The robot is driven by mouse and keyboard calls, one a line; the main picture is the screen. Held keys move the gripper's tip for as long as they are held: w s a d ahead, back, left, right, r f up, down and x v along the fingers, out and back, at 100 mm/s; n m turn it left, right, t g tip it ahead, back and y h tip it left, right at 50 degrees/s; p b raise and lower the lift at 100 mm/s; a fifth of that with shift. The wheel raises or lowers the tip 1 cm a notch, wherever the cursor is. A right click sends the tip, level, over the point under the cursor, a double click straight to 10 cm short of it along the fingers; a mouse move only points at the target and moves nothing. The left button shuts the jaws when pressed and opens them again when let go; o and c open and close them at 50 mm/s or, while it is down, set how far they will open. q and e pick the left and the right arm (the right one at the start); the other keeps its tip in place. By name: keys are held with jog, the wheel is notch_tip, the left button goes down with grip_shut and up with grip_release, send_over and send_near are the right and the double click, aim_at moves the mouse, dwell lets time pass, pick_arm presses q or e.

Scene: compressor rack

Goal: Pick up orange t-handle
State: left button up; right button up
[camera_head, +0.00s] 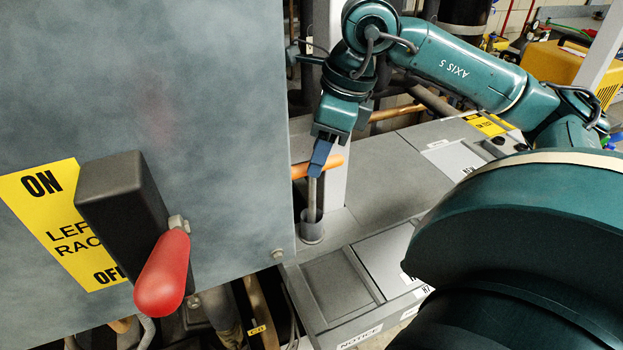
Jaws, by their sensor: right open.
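The orange t-handle (300,170) stands upright near the middle of the head view, just right of the large grey panel. Its orange crossbar sits on a grey stem (312,195) that goes down into a round grey socket (311,228). My right gripper (318,169) comes down from above, with its blue fingers right at the crossbar and hiding its middle. The gripper is open; I cannot tell whether the fingers touch the bar. My left gripper is not in view.
A large grey panel (215,60) fills the left, with a red-knobbed lever (163,275) and a yellow ON/OFF label (40,215). Grey cabinet tops (375,175) lie below and right of the handle. A yellow machine (553,70) stands at the back right.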

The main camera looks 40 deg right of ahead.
jog(key=b, duration=0.3)
send_over(312, 203)
jog(key=f, duration=0.5)
jog(key=shift+w+d, duration=0.3)
jog(key=shift+w, duration=0.1)
jog(key=shift+r+p, duration=0.1)
jog(key=shift+p, duration=0.2)
grip_shut()
